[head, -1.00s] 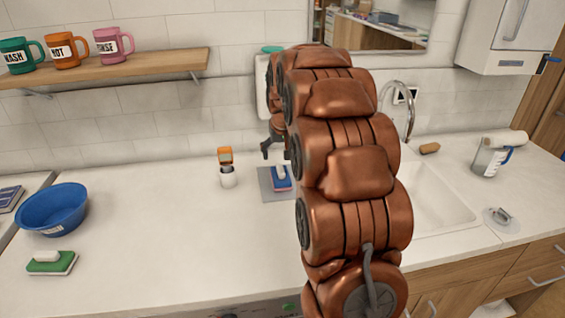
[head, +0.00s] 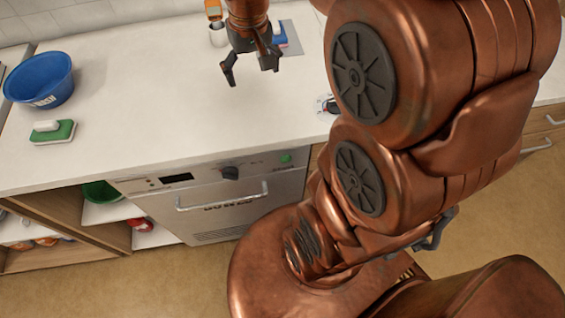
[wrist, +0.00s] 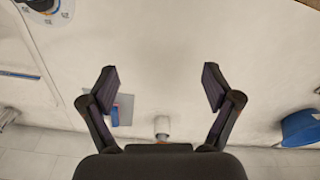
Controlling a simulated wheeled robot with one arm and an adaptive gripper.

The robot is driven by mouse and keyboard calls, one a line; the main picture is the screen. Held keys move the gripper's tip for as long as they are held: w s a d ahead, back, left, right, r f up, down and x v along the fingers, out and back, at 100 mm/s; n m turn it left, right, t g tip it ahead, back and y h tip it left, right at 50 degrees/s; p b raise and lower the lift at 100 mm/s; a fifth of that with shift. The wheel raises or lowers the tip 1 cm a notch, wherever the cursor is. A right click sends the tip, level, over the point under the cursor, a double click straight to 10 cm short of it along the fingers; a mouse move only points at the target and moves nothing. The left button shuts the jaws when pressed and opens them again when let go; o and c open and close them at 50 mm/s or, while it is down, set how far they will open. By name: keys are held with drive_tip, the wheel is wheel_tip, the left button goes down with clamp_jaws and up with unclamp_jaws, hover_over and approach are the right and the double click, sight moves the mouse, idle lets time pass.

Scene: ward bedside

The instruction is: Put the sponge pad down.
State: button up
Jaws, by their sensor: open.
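My gripper (head: 250,74) is open and empty above the counter, its two fingers spread wide in the wrist view (wrist: 160,75). A blue sponge pad (head: 279,39) lies on a grey mat (head: 294,42) behind and right of my gripper in the head view. My gripper partly covers it there. In the wrist view the blue pad (wrist: 115,114) and the mat (wrist: 126,103) show beside the left finger, apart from it. A green sponge pad (head: 60,132) with a white top lies on the counter at the left. Nothing is between the fingers.
A blue bowl (head: 38,82) stands at the back left of the counter (head: 150,90). A small device (head: 327,104) sits near the front edge, partly hidden by my arm. The middle of the counter is clear.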

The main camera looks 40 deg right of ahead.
drive_tip(key=s+a+f+n+g, duration=0.1)
drive_tip(key=s+a+f, duration=0.1)
drive_tip(key=s, duration=0.8)
drive_tip(key=s+a+f+n+g, duration=0.1)
drive_tip(key=s+a, duration=0.4)
drive_tip(key=s, duration=0.5)
drive_tip(key=shift+s+a+f+g, duration=0.15)
drive_tip(key=shift+a+f+g, duration=0.15)
drive_tip(key=shift+f+g, duration=0.1)
